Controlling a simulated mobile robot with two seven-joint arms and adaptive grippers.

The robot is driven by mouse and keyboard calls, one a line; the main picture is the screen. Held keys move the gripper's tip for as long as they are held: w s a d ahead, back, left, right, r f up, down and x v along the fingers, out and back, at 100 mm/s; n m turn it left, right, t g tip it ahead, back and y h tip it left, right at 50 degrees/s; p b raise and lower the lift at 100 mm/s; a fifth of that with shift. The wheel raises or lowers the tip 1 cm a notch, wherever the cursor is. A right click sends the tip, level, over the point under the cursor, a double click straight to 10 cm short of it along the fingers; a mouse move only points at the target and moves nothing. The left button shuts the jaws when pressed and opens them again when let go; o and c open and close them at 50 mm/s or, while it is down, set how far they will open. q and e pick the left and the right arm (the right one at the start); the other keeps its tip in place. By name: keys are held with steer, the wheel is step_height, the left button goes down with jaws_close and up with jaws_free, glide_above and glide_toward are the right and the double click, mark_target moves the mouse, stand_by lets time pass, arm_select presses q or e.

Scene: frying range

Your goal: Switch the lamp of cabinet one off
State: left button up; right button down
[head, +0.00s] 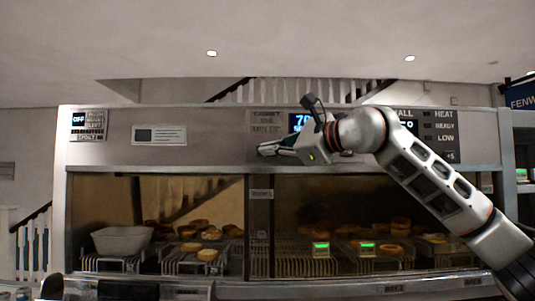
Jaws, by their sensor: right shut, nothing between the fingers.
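The heated cabinet (210,125) has a grey front panel above its glass. A label plate (267,120) on the panel seems to read "CABINET ONE", with smaller words too blurred to read. My right gripper (262,151) is shut and empty, its fingertips pointing left just below this plate. I cannot tell whether they touch the panel. Any switch behind the fingers is hidden. A blue display (296,122) beside the plate is partly covered by my right gripper. A small display (78,119) at the panel's left end reads "OFF". My left gripper is not in view.
Behind the glass are a white tub (122,241), wire racks and several pastries (207,254). Green-lit tags (320,248) stand along the front. A HEAT, READY, LOW panel (445,127) is at the right, near my right arm. A stair railing (270,91) shows behind.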

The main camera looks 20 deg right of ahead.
steer(key=s+a+b, duration=0.1)
steer(key=s+b, duration=0.2)
steer(key=s, duration=0.3)
steer(key=shift+a, duration=0.35)
stand_by(0.4)
stand_by(0.3)
